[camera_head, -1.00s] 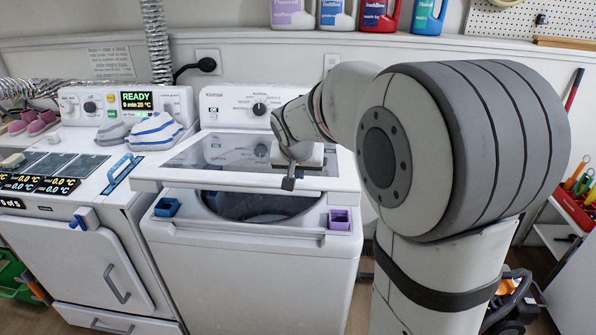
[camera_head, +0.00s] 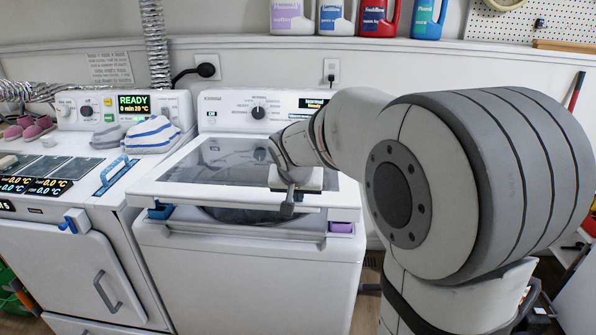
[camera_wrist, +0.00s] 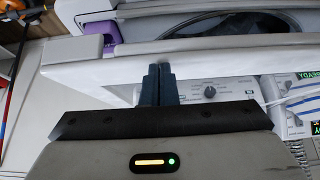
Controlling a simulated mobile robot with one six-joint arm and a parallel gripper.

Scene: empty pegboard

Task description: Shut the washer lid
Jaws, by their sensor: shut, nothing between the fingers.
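The washer (camera_head: 250,285) is a white top-loader standing in the middle of the head view. Its lid (camera_head: 205,192), white-framed with a dark glass pane, is tilted low over the opening. A narrow gap shows at the front, with the dark drum opening (camera_head: 245,215) partly visible beneath. My gripper (camera_head: 287,208) is shut and empty at the lid's front edge, right of its middle. In the wrist view, the shut dark fingers (camera_wrist: 160,72) overlap the white lid edge (camera_wrist: 90,72); they look to be at or against it.
A blue dispenser cup (camera_head: 160,211) and a purple one (camera_head: 341,227) sit at the washer's front corners. Detergent bottles (camera_head: 375,16) line the shelf behind.

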